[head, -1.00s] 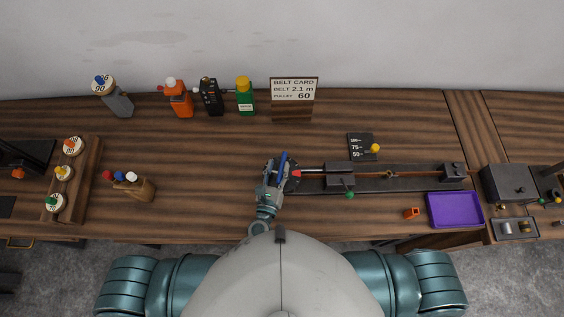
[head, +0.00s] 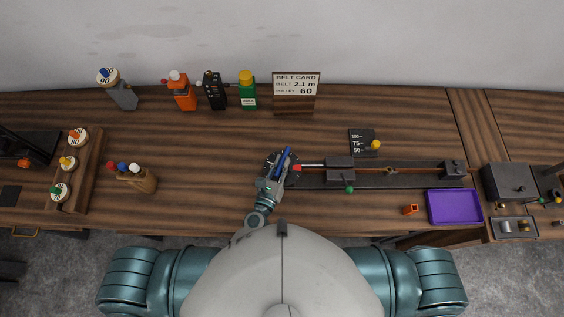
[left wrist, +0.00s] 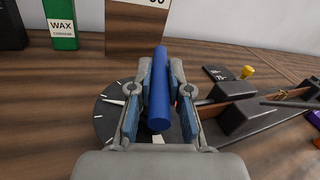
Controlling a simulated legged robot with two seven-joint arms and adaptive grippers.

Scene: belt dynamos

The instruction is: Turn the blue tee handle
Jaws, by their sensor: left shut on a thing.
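The blue tee handle (head: 283,161) stands at the left end of the dark rail device on the bench. In the left wrist view the blue bar (left wrist: 159,95) runs away from me between the two fingers. My left gripper (head: 275,174) is shut on it; in the left wrist view the gripper (left wrist: 160,100) has one blue-padded finger on each side of the bar. Below it is a round black dial (left wrist: 108,112) with white marks, partly hidden by the gripper. My right gripper is not in view.
The rail (head: 400,180) extends right, with a grey block (head: 340,170) and a green knob (head: 349,189). A purple tray (head: 454,208) and a small orange piece (head: 410,209) lie to the right. Bottles and the belt card (head: 296,85) stand behind.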

